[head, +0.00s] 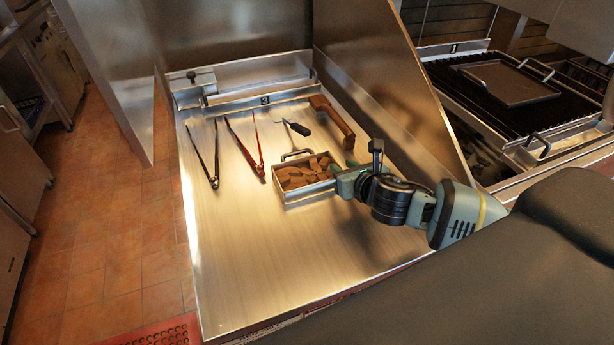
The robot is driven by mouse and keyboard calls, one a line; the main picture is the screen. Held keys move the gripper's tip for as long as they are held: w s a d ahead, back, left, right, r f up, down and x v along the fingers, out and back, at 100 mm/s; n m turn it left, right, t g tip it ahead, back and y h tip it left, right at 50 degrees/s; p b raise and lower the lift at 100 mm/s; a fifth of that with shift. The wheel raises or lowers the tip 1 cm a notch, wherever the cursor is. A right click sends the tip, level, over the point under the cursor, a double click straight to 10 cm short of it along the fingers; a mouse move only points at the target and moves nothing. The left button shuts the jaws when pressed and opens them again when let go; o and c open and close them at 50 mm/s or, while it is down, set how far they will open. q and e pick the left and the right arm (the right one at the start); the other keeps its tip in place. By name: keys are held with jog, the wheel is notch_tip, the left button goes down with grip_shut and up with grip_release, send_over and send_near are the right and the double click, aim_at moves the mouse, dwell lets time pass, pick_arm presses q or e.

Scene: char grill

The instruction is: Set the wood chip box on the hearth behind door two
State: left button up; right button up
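The wood chip box (305,189) is a shallow steel tray of brown wood chips with a wire handle at its back. It rests on the steel counter marked 3. My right gripper (340,178) is at the box's right side, with its green fingers at or very near the right wall. The fingertips are small and partly hidden, so I cannot tell whether they are shut on the wall. My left gripper is out of view. No door marked two and no hearth behind one can be made out.
On the counter (262,262) lie black tongs (213,165), red tongs (246,150), a small black-handled tool (297,127) and a wooden-handled tool (333,122). A steel partition stands right of them. Beyond it is a grill marked 1 with a flat plate (510,83). The counter's front is clear.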

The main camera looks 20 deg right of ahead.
aim_at(337, 163)
jog(key=shift+x, duration=2.5)
jog(key=shift+c, duration=0.4)
grip_shut()
